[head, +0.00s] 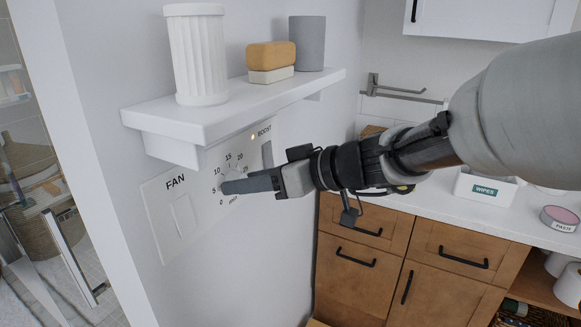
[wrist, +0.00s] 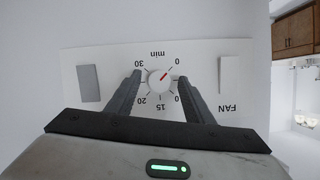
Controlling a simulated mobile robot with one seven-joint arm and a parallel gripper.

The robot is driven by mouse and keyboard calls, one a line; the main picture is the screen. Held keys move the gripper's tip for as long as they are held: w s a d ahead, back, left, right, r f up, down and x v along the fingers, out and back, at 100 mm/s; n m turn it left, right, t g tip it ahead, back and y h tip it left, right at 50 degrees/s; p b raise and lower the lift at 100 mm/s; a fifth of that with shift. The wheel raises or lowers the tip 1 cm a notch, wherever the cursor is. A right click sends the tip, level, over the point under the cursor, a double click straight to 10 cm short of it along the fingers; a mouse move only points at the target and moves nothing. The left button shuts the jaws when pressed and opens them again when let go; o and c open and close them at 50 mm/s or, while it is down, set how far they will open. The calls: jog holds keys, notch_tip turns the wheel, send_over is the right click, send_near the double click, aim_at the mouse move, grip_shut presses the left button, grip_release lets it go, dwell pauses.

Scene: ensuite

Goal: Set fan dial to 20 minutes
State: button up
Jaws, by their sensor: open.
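The fan dial (wrist: 159,81) is a round white knob on a white wall panel. In the wrist view, which shows the panel upside down, its red pointer line aims at the 0 mark. My gripper (wrist: 160,79) is open, with one dark finger on each side of the dial. There are visible gaps between the fingers and the knob. The fingers cover the 5 and 25 marks there; 15, 20 and 30 show. In the head view my gripper (head: 228,186) reaches in from the right and hides most of the dial. The FAN panel (head: 161,215) shows around it.
A white shelf (head: 180,125) juts out just above the panel, carrying a ribbed white cup (head: 197,55), soap bars (head: 271,58) and a grey tumbler (head: 307,44). A FAN rocker switch (head: 184,215) sits left of the dial. A counter with wooden drawers (head: 365,222) stands at right.

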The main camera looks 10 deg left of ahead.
jog(key=c, duration=1)
jog(key=shift+c, duration=0.2)
jog(key=shift+m, duration=0.3)
jog(key=m+t+y+p, duration=0.1)
jog(key=m+p, duration=0.4)
jog(key=m, duration=0.7)
jog(key=m+t+y+p, duration=0.2)
jog(key=m+y+p, duration=0.2)
jog(key=m, duration=0.8)
jog(key=f+m+t+y+p, duration=0.1)
jog(key=m+y+p, duration=0.1)
jog(key=m+p, duration=0.5)
jog(key=shift+m+t+y+p, duration=0.3)
jog(key=shift+m, duration=2.1)
jog(key=shift+f+m, duration=0.1)
jog(key=shift+m, duration=0.2)
